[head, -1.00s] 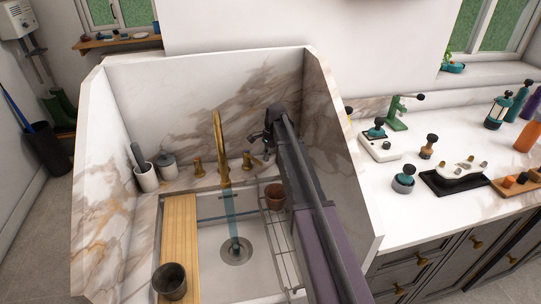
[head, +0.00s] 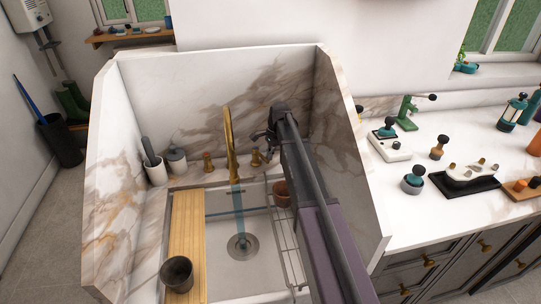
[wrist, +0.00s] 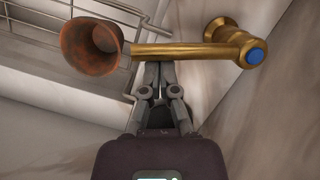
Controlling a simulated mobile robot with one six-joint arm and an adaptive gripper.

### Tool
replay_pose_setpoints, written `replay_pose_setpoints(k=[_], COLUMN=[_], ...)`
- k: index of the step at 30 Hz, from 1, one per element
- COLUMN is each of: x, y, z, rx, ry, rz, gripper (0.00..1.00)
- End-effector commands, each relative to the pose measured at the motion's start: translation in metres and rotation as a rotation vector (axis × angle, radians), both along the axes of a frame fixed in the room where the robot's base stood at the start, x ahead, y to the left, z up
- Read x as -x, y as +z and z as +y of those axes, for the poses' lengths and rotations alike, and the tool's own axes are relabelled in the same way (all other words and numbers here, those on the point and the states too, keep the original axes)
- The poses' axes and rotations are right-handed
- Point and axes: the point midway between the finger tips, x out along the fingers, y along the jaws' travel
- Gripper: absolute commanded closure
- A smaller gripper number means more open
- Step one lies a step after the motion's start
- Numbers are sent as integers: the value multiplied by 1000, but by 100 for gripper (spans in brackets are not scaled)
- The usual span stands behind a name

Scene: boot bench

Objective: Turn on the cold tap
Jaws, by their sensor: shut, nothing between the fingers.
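The cold tap is a brass handle with a blue cap (wrist: 255,56) in the wrist view, its lever reaching left across the picture. In the head view the cold tap (head: 256,159) is right of the curved brass spout (head: 229,135). My gripper (wrist: 160,68) is shut and empty, its tips at the lever; I cannot tell if they touch. In the head view my gripper (head: 265,135) hangs above the cold tap. A pale blue stream of water (head: 238,200) runs from the spout to the drain (head: 241,246). The other brass tap (head: 208,162) is left of the spout.
A terracotta pot (wrist: 92,45) is by the wire rack in the wrist view. A wooden board (head: 187,225) with a dark cup (head: 177,274) spans the sink's left side. Two grey containers (head: 153,165) stand at the back left. Marble walls (head: 345,150) enclose the sink.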

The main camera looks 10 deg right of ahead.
Motion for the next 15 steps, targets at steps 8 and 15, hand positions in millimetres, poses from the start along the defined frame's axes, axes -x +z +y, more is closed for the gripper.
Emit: replay_pose_setpoints(k=[8,15], x=[-1,-4], y=[-1,-4], z=[-1,-14], rx=[0,0], ry=[1,1], rz=[0,0], gripper=[100,100])
